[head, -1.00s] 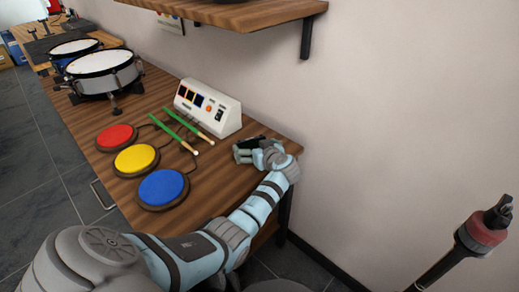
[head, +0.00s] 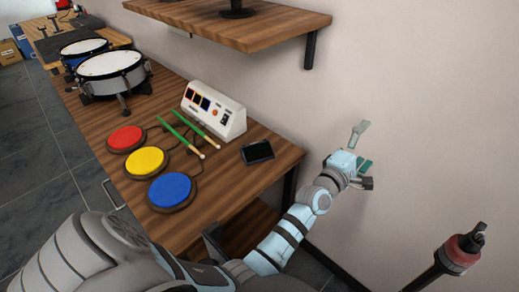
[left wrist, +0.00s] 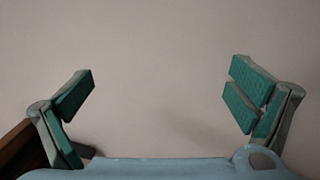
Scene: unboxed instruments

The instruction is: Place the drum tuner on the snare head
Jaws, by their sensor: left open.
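A small black device with a dark face, which looks like the drum tuner (head: 257,152), lies flat on the wooden bench near its right end. The nearer snare drum (head: 112,66), with a white head and grey shell, stands at the bench's far left; its head is bare. A blue-shelled drum (head: 82,47) stands behind it. My left gripper (head: 363,156) is open and empty, off the bench's right end and in front of the wall. In the left wrist view its green-padded fingers (left wrist: 160,95) are wide apart with only wall between them. My right gripper is not seen.
Red (head: 126,139), yellow (head: 147,161) and blue (head: 171,189) pads line the bench front. Green sticks (head: 188,133) and a white control box (head: 214,110) lie between pads and wall. A wooden shelf (head: 240,30) overhangs the back. Bench space around the black device is clear.

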